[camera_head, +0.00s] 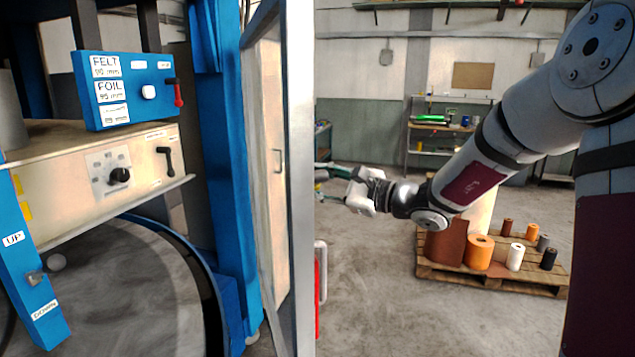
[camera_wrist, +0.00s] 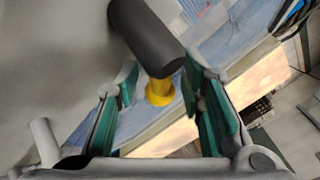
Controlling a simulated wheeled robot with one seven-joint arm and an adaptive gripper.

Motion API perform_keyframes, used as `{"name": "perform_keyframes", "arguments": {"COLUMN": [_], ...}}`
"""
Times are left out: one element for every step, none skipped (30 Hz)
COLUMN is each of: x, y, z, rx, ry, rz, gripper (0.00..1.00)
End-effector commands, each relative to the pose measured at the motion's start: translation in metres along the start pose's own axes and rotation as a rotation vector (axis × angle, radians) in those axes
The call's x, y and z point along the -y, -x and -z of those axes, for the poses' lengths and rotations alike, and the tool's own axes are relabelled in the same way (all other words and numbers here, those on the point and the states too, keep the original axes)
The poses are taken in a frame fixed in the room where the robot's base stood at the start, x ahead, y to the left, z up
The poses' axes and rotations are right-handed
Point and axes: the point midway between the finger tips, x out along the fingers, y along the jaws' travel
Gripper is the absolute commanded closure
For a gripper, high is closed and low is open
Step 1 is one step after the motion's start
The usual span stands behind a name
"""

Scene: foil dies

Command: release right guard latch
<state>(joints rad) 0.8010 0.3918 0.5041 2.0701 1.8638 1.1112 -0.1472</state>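In the wrist view, a dark grey cylindrical knob (camera_wrist: 148,36) sits on a yellow collar (camera_wrist: 160,91); it looks like a latch, but I cannot tell for sure that it is the right guard latch. My gripper (camera_wrist: 161,72) is open, its green-padded fingers spread to the left and right of the knob's lower end and the collar. I cannot tell whether either finger touches it. In the head view my gripper (camera_head: 322,180) is beside the pale guard post (camera_head: 299,180), which hides what lies beyond its fingertips. The knob does not show there.
The blue press (camera_head: 225,150) stands at left, with a labelled blue panel (camera_head: 120,115), a red-handled lever (camera_head: 178,92) and a beige panel (camera_head: 80,190) with a black knob. A pallet (camera_head: 490,282) with rolls stands at right. The floor (camera_head: 400,310) in front is clear.

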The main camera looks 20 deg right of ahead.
Motion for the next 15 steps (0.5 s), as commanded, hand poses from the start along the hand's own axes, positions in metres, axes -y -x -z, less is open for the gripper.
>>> {"name": "perform_keyframes", "arguments": {"x": [0.0000,0.0000,0.0000,0.0000,0.0000,0.0000,0.0000,0.0000,0.0000,0.0000,0.0000,0.0000,0.0000,0.0000,0.0000], "y": [-0.0018,-0.0024,-0.0029,-0.0031,-0.0032,-0.0031,-0.0031,-0.0031,-0.0030,-0.0030,-0.0030,-0.0030,-0.0029,-0.0029,-0.0029], "z": [0.0001,0.0002,0.0003,0.0004,0.0004,0.0004,0.0004,0.0004,0.0004,0.0004,0.0004,0.0003,0.0003,0.0003,0.0003], "rx": [0.000,-0.001,-0.001,-0.001,-0.001,-0.001,-0.001,-0.001,-0.001,-0.001,-0.001,-0.001,-0.001,-0.001,-0.001], "ry": [-0.001,-0.001,-0.001,-0.001,-0.001,0.000,0.000,0.000,0.000,0.000,0.000,0.000,0.000,0.000,0.000], "rz": [0.000,0.000,0.000,0.000,0.000,0.000,0.000,0.000,0.000,0.000,0.000,0.000,0.000,0.000,0.000], "gripper": [0.65,0.65,0.65,0.65,0.65,0.65,0.65,0.65,0.65,0.67,0.74,0.83,0.89,0.96,1.00]}}
